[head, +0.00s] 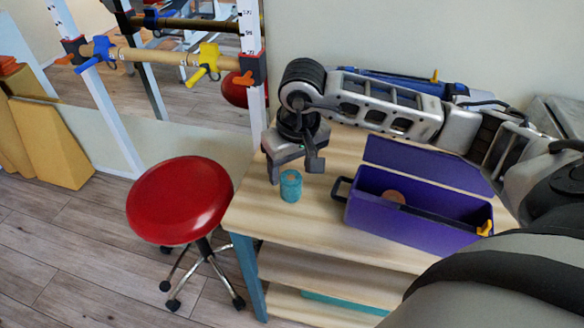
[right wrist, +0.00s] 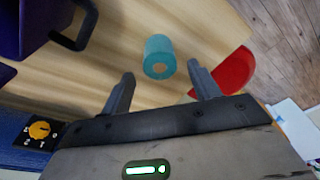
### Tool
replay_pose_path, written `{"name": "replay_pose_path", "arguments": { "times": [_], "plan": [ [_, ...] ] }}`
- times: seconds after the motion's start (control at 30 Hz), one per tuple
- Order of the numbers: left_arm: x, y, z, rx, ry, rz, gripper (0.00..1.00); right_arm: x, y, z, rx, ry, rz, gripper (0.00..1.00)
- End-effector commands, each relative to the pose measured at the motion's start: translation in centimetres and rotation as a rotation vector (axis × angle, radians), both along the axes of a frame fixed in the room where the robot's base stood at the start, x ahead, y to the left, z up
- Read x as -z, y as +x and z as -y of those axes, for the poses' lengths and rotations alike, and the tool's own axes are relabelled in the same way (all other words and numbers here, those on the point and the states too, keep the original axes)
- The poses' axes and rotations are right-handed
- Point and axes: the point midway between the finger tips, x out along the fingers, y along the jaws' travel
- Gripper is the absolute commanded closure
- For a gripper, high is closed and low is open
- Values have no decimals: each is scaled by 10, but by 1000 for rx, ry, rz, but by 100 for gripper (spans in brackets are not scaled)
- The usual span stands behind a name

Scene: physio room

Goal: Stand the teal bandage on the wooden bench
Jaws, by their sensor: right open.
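The teal bandage (head: 290,185) is a small roll standing upright on the wooden bench (head: 268,220), near its left end. In the right wrist view the bandage (right wrist: 159,57) shows beyond and between the fingertips, apart from both. My right gripper (head: 292,168) is open and empty, just above and behind the bandage in the head view; its fingers (right wrist: 162,75) are spread in the right wrist view. My left gripper is not in view.
A purple toolbox (head: 410,215) with a raised lid and a dark handle stands on the bench, right of the bandage, with a round tan item (head: 393,197) inside. A red stool (head: 180,200) stands left of the bench. Bare bench top lies in front of the bandage.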

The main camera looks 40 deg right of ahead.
Motion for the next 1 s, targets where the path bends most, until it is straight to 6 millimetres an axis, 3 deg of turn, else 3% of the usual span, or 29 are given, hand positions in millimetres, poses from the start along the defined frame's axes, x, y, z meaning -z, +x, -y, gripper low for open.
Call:
{"name": "replay_pose_path", "arguments": {
  "times": [0.3,0.5,1.0],
  "plan": [
    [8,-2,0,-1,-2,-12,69,-69,-10,0,-1,-2,6,38],
    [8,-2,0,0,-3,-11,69,-98,-14,-1,0,-1,3,38],
    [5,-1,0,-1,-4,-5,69,-108,-17,-1,0,-1,0,38]
  ]
}}
